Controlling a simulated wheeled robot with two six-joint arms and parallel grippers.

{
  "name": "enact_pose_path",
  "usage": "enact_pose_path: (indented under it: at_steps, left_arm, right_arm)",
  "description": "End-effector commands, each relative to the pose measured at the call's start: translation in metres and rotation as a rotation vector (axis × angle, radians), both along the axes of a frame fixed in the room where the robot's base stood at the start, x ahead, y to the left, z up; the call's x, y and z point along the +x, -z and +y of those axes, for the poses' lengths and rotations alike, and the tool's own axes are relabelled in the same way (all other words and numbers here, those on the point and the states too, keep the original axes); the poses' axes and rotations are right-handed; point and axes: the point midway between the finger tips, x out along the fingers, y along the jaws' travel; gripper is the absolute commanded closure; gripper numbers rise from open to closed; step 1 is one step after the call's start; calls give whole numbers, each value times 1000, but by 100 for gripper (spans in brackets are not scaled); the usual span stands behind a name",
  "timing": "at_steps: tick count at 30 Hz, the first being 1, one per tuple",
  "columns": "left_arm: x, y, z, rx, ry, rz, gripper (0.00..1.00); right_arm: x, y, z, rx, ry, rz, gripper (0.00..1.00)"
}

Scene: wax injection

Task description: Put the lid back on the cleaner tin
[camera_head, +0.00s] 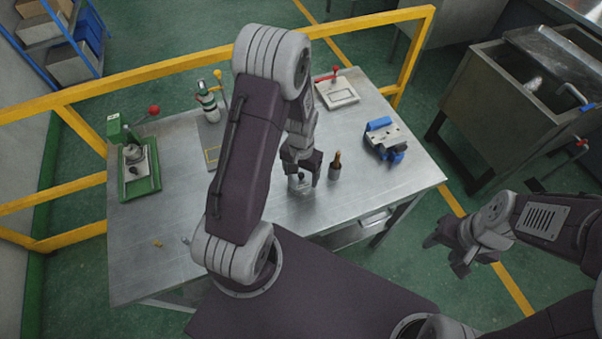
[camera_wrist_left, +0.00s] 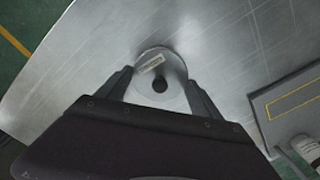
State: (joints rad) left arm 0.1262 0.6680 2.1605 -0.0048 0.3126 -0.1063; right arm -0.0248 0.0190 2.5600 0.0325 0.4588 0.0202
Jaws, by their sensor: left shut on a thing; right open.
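My left gripper (camera_head: 302,180) points down over the front middle of the steel table. Its fingers (camera_wrist_left: 160,90) are set on either side of a round grey lid with a dark knob (camera_wrist_left: 160,86) and a pale label. The small grey cleaner tin (camera_head: 300,188) shows under the gripper in the head view. The fingers partly cover it, and I cannot tell whether the lid is seated on it or just above. My right gripper (camera_head: 446,257) is open and empty, off the table's right side.
A dark pot with a brush (camera_head: 335,167) stands just right of the tin. A blue and grey vise (camera_head: 384,140) is further right. A green press (camera_head: 137,165), a bottle (camera_head: 207,103) and a white framed plate (camera_head: 338,92) stand left and back. The table's front left is mostly clear.

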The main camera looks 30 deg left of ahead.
Motion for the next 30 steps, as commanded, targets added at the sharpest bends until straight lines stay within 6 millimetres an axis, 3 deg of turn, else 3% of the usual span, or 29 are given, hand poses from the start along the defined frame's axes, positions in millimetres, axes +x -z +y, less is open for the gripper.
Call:
enact_pose_path:
  at_steps: [8,9,11,23,30]
  left_arm:
    - [0,0,0,0,0,0,64]
    - [0,0,0,0,0,0,14]
    - [0,0,0,0,0,0,0]
    - [0,-1,0,0,0,0,0]
    - [0,-18,0,0,0,0,0]
  right_arm:
    - [0,0,0,0,0,0,53]
    - [0,0,0,0,0,0,53]
    - [0,0,0,0,0,0,53]
    - [0,-1,0,0,0,0,53]
    - [0,-17,0,0,0,0,53]
